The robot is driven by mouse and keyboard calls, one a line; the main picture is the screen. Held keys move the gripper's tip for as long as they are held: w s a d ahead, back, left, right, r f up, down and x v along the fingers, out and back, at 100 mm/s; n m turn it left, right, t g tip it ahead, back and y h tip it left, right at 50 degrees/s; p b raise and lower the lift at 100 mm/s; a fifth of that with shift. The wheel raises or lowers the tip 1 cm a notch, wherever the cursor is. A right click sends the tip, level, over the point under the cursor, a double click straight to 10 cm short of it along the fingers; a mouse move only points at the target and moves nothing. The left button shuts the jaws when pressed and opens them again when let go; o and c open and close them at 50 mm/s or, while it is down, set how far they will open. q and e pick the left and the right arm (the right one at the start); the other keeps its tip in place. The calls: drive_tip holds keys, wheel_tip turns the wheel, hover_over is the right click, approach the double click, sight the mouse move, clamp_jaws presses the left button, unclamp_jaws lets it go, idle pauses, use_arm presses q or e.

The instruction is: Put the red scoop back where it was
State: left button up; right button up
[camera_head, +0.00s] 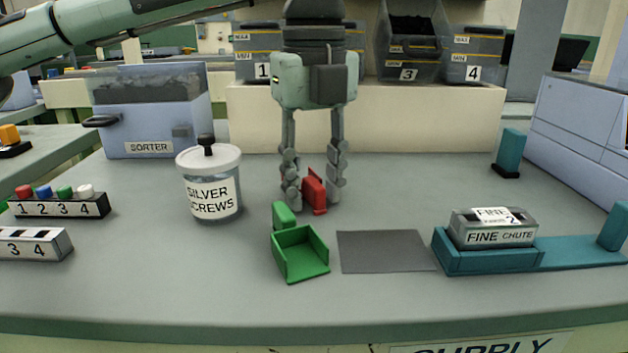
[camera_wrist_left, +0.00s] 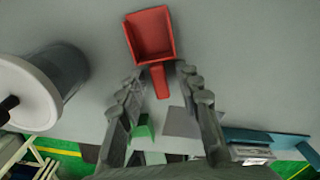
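The red scoop (camera_head: 314,190) is at the table's middle, between the fingers of my left gripper (camera_head: 314,197). In the left wrist view, the red scoop's tray (camera_wrist_left: 151,34) lies beyond the fingertips, and its handle points back between the fingers of my left gripper (camera_wrist_left: 161,72). The fingers stand apart on both sides of the handle, with gaps showing. In the head view the fingers partly hide the scoop. Whether it touches the table I cannot tell. My right gripper is not in view.
A green scoop (camera_head: 301,252) lies in front, beside a bare dark grey mat (camera_head: 385,251). A silver screws jar (camera_head: 209,180) stands to the left. A teal holder (camera_head: 487,262) with a fine chute box (camera_head: 492,230) is at right. Bins stand behind on a beige ledge (camera_head: 430,122).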

sight(314, 182)
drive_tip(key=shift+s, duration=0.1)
use_arm(q)
wheel_tip(314, 182, up, 12)
drive_tip(key=p, duration=0.1)
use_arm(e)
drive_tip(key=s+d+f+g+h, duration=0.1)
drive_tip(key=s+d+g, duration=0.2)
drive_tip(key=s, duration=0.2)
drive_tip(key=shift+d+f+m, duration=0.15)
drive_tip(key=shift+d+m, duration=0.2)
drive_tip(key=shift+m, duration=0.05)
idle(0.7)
